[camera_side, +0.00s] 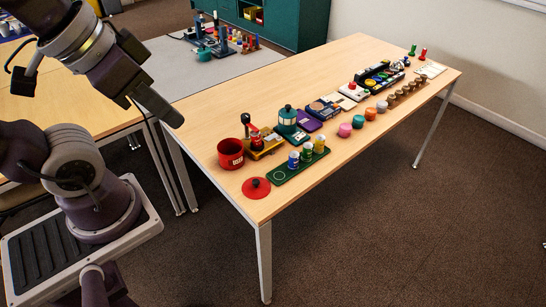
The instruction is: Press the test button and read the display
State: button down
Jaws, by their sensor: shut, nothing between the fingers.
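My gripper (172,118) is at the left, raised beside the near-left end of the long wooden table (210,120). It is shut and empty, well apart from the objects on the table. A small white device (353,91) with a red spot on top stands in the row toward the table's far end; the red spot may be the test button. A dark device with several coloured round spots (384,76) stands just beyond it. At this size I cannot make out a display or any reading.
A red pot (231,154), its red lid (256,188), a teal lantern (287,118) and a green tray with small bottles (281,175) crowd the near end. Coloured cylinders, including a pink one (345,130), line the right edge. The table's left side is clear.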

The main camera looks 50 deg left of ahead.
jog(key=m+t+y, duration=0.1)
jog(key=m+t, duration=0.3)
jog(key=m, duration=0.4)
send_over(277, 141)
notch_tip(277, 141, down, 26)
jog(key=shift+a+f, duration=0.1)
jog(key=shift+f, duration=0.1)
jog(key=shift+f, duration=4.4)
jog(key=shift+f, duration=0.15)
